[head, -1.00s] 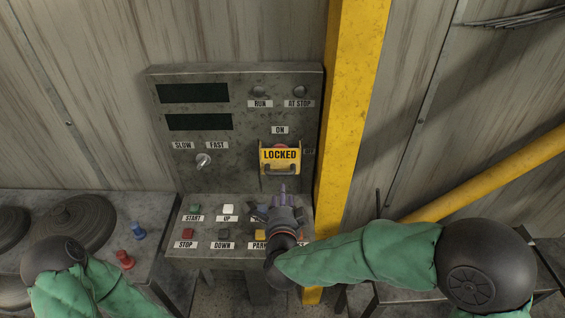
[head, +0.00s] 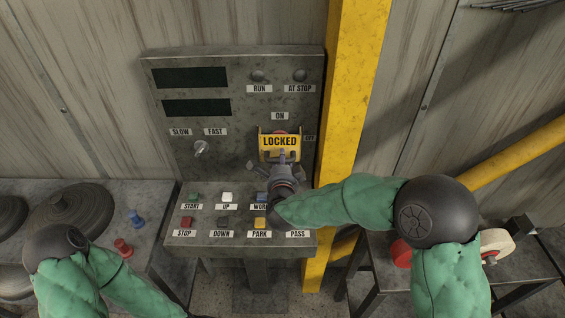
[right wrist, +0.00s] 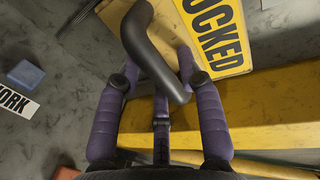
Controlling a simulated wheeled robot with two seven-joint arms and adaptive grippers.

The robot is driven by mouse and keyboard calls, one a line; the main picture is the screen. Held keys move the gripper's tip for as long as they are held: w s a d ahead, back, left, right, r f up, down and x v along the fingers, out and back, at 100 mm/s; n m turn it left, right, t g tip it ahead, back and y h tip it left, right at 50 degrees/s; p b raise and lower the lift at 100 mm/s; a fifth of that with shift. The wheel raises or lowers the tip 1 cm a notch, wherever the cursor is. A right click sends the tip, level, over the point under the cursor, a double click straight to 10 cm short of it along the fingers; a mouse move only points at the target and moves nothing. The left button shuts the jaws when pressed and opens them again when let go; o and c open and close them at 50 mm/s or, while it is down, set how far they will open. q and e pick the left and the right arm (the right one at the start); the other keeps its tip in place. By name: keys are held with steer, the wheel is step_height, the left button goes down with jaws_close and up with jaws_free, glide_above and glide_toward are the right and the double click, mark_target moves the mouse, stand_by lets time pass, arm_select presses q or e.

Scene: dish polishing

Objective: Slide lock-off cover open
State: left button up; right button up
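The yellow lock-off cover (head: 280,141), marked LOCKED, sits on the upright panel below the ON label. A red part (head: 280,132) shows just above its top edge. In the right wrist view, the cover (right wrist: 212,30) carries a dark bar handle (right wrist: 150,50). My right gripper (head: 283,159) is at the cover's lower edge and hides the handle in the head view. In the right wrist view its purple fingers (right wrist: 155,62) are spread, with the handle between them. I cannot tell whether they touch it. My left gripper is out of view; only my left arm shows.
A yellow post (head: 345,120) stands close to the panel's right side. Push buttons, such as the red STOP (head: 186,222), line the sloped console below. A speed lever (head: 200,148) is left of the cover. Dark round lids (head: 70,215) lie on the left table.

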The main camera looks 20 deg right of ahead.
steer(key=shift+c, duration=0.2)
jaws_close()
step_height(320, 180, down, 10)
steer(key=b, duration=0.8)
steer(key=shift+r, duration=0.35)
steer(key=shift+o, duration=0.2)
jaws_free()
steer(key=v, duration=1.2)
